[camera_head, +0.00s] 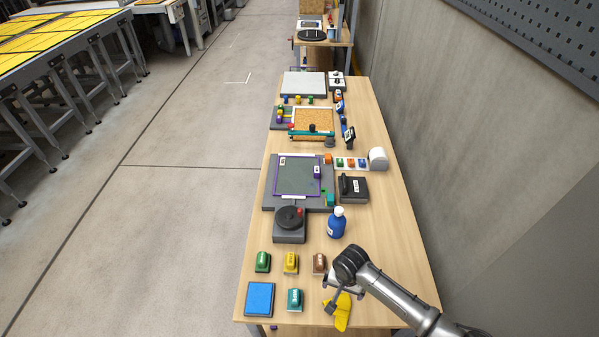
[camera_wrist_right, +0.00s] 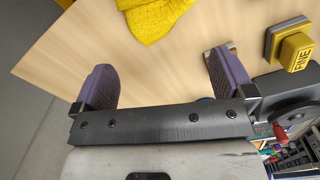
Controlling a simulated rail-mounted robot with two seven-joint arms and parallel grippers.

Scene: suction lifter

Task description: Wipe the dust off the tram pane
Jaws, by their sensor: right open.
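A yellow cloth (camera_head: 342,314) lies crumpled on the near right of the table; it also shows at the top of the right wrist view (camera_wrist_right: 155,16). My right gripper (camera_head: 338,291) is over the table beside the cloth, its fingers (camera_wrist_right: 162,62) spread apart with nothing between them. A purple-framed grey-green pane (camera_head: 292,178) lies on a dark base board (camera_head: 268,199) farther up the table, away from the gripper. Dust on it is too small to make out. My left gripper is out of view.
Green (camera_head: 263,262), yellow (camera_head: 291,263) and brown (camera_head: 320,264) blocks stand near the gripper, with a teal block (camera_head: 294,299) and a blue pad (camera_head: 260,299). A blue bottle (camera_head: 336,224) and black suction lifter-like device (camera_head: 289,222) stand before the pane. A wall bounds the right.

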